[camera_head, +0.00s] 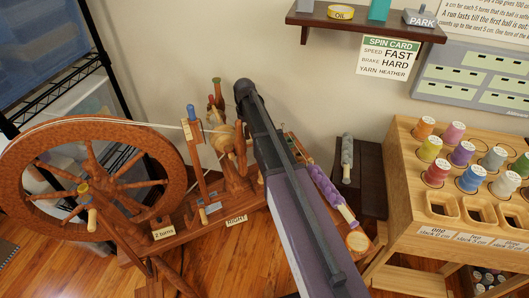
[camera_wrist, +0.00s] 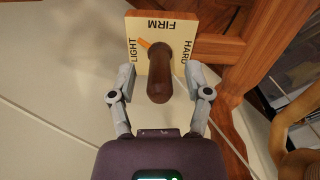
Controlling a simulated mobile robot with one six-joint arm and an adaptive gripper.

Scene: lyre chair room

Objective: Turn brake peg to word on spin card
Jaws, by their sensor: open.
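The brake peg (camera_wrist: 159,78) is a dark brown rounded knob on a cream dial plate (camera_wrist: 168,18) in the wrist view. The plate reads LIGHT at left, FIRM at top and HARD at right, with FIRM upside down. An orange pointer (camera_wrist: 143,43) behind the peg points up-left, near LIGHT. My gripper (camera_wrist: 161,80) is open, with one finger on each side of the peg and gaps between. The spin card (camera_head: 389,57) on the wall reads SPEED FAST, BRAKE HARD, YARN HEATHER. In the head view my arm hides the peg and gripper.
The spinning wheel (camera_head: 83,151) stands at left, its wooden frame also close by at upper right in the wrist view (camera_wrist: 212,46). A spool rack (camera_head: 405,167) stands at right. A dark shelf (camera_head: 350,22) is above. A purple roll (camera_head: 328,187) lies beside my arm.

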